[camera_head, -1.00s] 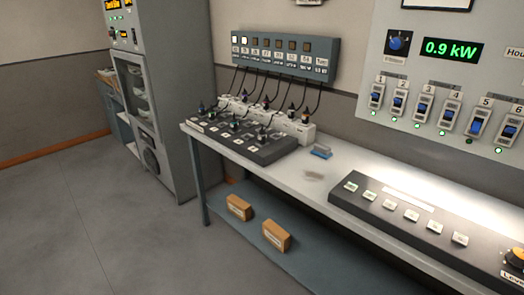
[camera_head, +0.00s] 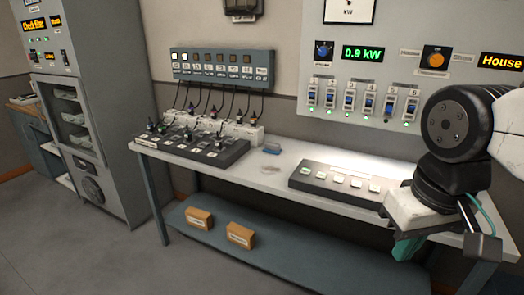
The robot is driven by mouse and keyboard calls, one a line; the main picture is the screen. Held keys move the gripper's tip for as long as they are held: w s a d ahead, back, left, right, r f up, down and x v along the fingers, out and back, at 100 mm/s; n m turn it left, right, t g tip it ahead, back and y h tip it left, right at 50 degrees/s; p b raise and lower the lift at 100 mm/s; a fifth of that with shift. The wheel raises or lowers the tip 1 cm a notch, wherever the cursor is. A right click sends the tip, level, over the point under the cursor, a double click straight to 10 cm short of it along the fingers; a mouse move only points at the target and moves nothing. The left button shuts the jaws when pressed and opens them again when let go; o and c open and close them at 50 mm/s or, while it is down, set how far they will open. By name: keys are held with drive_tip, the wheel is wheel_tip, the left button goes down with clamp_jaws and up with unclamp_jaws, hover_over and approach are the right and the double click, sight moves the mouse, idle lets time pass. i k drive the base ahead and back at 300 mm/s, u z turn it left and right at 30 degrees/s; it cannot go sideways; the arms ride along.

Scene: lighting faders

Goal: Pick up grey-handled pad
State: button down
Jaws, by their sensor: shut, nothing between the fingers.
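The grey-handled pad (camera_head: 271,150) looks like a small blue block with a greyish top. It sits on the white tabletop, between the black socket board and the fader panel, near the back wall. My gripper (camera_head: 407,248) is at the right of the head view, low over the front edge of the table, well to the right of the pad and apart from it. Its teal fingertips point down and are shut with nothing held. The arm's wrist hides the right end of the fader panel.
The table (camera_head: 240,182) holds a black socket board (camera_head: 195,148) with cables and a dark fader panel (camera_head: 335,184). A pale smudge (camera_head: 270,167) lies in front of the pad. Two cardboard boxes (camera_head: 240,236) rest on the lower shelf. A grey cabinet (camera_head: 95,100) stands left.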

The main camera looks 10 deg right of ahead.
sight(271, 148)
drive_tip(key=u, duration=0.5)
drive_tip(key=k, duration=0.6)
drive_tip(key=u, duration=0.85)
drive_tip(key=i, duration=2.6)
drive_tip(key=z, duration=1.7)
drive_tip(key=i, duration=0.95)
drive_tip(key=z, duration=0.85)
